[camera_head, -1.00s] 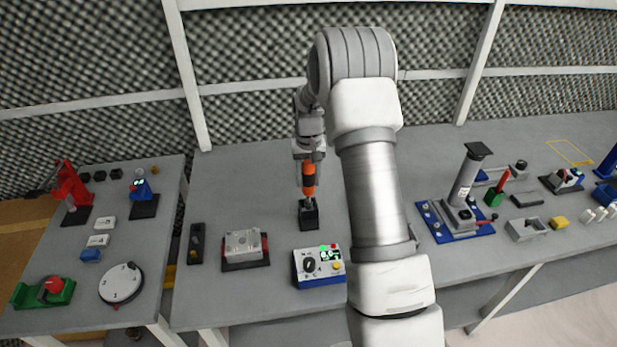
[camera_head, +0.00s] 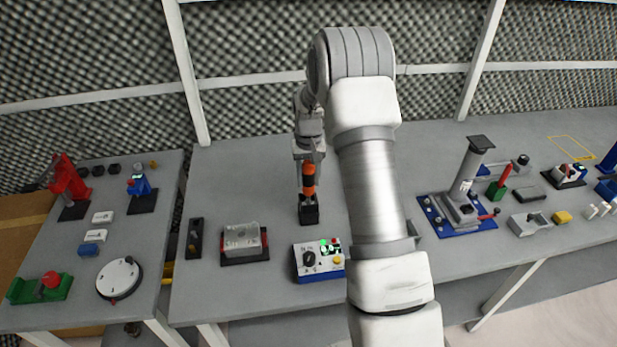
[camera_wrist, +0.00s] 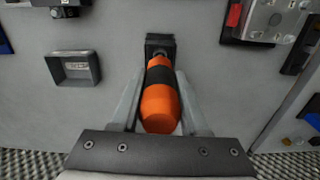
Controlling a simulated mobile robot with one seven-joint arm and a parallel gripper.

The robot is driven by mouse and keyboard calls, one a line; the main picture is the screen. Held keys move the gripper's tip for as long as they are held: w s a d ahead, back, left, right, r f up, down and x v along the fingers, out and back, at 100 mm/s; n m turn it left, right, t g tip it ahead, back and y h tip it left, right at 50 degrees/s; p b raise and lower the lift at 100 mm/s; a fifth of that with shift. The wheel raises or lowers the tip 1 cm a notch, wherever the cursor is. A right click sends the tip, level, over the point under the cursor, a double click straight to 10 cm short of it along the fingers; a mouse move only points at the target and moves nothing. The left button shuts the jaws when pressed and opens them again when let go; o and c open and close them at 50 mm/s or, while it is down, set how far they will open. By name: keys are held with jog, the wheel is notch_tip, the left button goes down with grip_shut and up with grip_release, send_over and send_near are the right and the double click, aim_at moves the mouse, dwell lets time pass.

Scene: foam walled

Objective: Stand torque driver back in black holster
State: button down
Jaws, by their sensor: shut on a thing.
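The torque driver (camera_head: 308,180), orange with a black band, stands about upright over the black holster (camera_head: 309,215). My gripper (camera_head: 308,163) is shut on the driver's upper part. In the wrist view the driver (camera_wrist: 160,105) lies between the two fingers, and its far, narrow end meets the black holster (camera_wrist: 160,42). The driver's lower end appears to be inside the holster's mouth. How deep it sits is hidden.
A control box (camera_head: 319,262) with a knob and a grey block on a red-and-black base (camera_head: 244,243) stand nearby in front. The wrist view shows a grey tray (camera_wrist: 75,68) beside the holster. My arm hides the bench to the right.

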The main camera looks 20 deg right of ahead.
jog(key=shift+f+b, duration=1.55)
jog(key=shift+f, duration=0.8)
jog(key=shift+c, duration=1.7)
grip_release()
notch_tip(320, 180, up, 18)
jog(key=shift+f, duration=0.2)
notch_tip(320, 180, up, 6)
jog(key=t, duration=0.1)
send_over(309, 190)
jog(key=s+a, duration=0.3)
jog(key=s+a+r+n+t, duration=0.1)
jog(key=s+a+r+t, duration=0.15)
jog(key=s+r, duration=0.5)
jog(key=s+a+f+n+t, duration=0.1)
jog(key=s+a+f, duration=0.1)
jog(key=s, duration=0.8)
jog(key=s+a+f+t, duration=0.1)
jog(key=s+a, duration=0.2)
jog(key=s, duration=0.7)
jog(key=shift+a+f+n, duration=0.25)
jog(key=shift+f+n, duration=0.15)
